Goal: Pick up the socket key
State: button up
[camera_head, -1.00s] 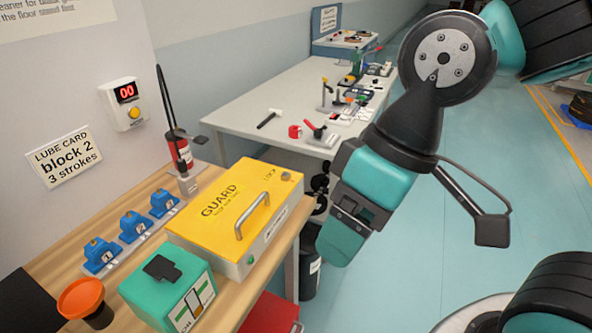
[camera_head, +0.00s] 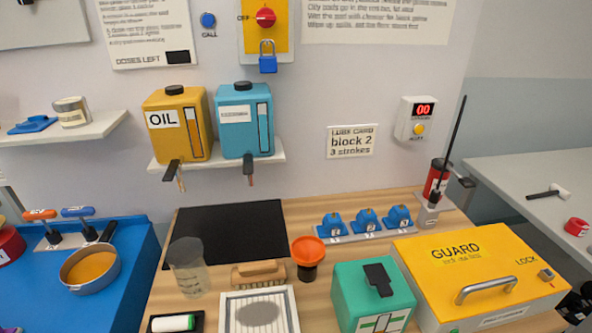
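No thing in the head view is labelled as a socket key. Two T-handled tools stand in a grey holder on the blue bench at the left. One has an orange handle (camera_head: 40,214) and the other a blue handle (camera_head: 77,211). I cannot tell whether either is the socket key. The yellow guard box (camera_head: 440,285) at the right is closed, with a grey handle on its lid and a lock (camera_head: 546,274) at its right corner. My gripper is not in this view.
The wooden bench (camera_head: 300,210) holds a black mat (camera_head: 228,236), clear beaker (camera_head: 188,268), brush (camera_head: 260,273), orange funnel cup (camera_head: 308,255), teal box (camera_head: 372,296) and blue blocks (camera_head: 366,220). Oil (camera_head: 177,125) and teal (camera_head: 245,120) tanks sit on a shelf above. A pan (camera_head: 91,268) stands on the blue bench.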

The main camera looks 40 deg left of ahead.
aim_at(42, 215)
jog(key=u, duration=3.5)
jog(key=k, duration=1.2)
jog(key=u, duration=1.1)
jog(key=i, duration=2.55)
jog(key=z, duration=0.85)
jog(key=i, duration=1)
jog(key=z, duration=1.55)
jog(key=i, duration=0.85)
jog(key=z, duration=0.8)
